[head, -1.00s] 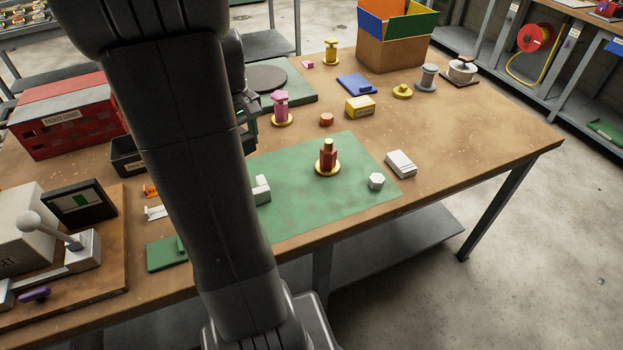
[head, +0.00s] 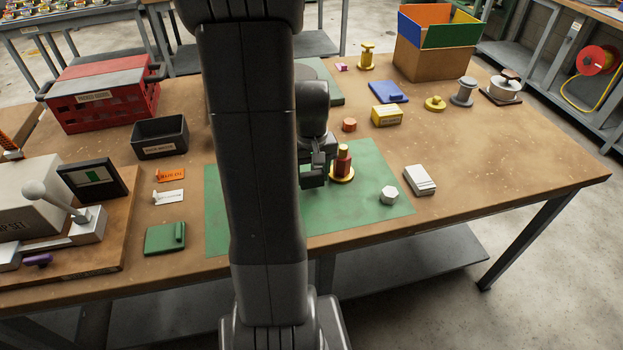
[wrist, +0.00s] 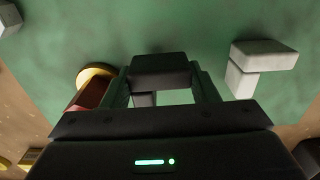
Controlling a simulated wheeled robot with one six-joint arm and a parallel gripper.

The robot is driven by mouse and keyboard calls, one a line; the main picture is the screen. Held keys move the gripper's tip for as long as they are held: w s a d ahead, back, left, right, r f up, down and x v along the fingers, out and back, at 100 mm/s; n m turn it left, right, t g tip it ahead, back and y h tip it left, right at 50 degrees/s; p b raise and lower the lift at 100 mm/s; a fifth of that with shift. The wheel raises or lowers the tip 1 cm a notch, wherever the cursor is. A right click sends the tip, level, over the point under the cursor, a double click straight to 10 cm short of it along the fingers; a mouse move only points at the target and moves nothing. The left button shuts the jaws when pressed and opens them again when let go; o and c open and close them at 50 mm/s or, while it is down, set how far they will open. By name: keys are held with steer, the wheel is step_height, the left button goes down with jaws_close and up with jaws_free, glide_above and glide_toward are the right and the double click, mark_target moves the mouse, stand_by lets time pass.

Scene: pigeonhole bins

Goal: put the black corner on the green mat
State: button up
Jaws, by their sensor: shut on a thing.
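My gripper (head: 314,178) is over the green mat (head: 365,215), left of a red and gold post on a round base. In the wrist view, my gripper (wrist: 160,90) is shut on the black corner (wrist: 160,70), which shows between the two fingers with the green mat (wrist: 150,25) beneath. I cannot tell whether the corner touches the mat. In the head view my arm hides part of the mat, and the corner cannot be told from the dark gripper.
The red and gold post (head: 343,165) stands close beside my gripper. A white corner (wrist: 258,68) lies on the mat on the other side in the wrist view. A white hex piece (head: 389,195) sits on the mat's right; the front right stretch is clear.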

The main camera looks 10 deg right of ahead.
steer(key=shift+f, duration=0.95)
steer(key=shift+f, duration=0.15)
steer(key=o, duration=0.9)
step_height(320, 180, up, 12)
steer(key=shift+r+p, duration=0.15)
steer(key=shift+p, duration=0.2)
